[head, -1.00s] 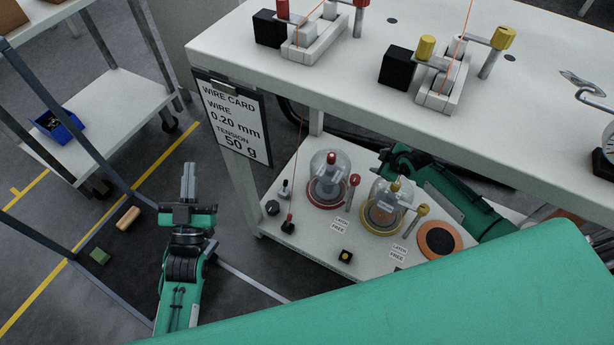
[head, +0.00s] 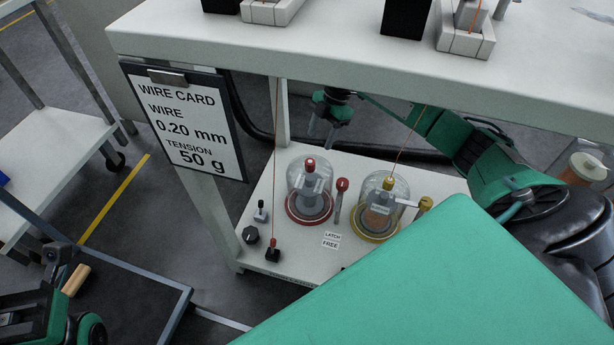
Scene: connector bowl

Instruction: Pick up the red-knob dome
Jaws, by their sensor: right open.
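The red-knob dome (head: 309,187) is a clear glass dome with a red knob on top. It stands upright on a red ring on the lower shelf and has a grey part inside. My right gripper (head: 320,130) reaches in under the tabletop. In the picture it is just above the dome's knob, apart from it, with its fingers spread and empty. My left gripper (head: 58,262) is at the lower left, away from the shelf; its fingers are not clear.
A yellow-knob dome (head: 384,205) stands right of the red one. A red-topped post (head: 340,198) stands between them. Thin wires hang from the tabletop (head: 330,62). A wire card (head: 185,122) hangs at the left. Small knobs stand on the lower shelf (head: 290,265).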

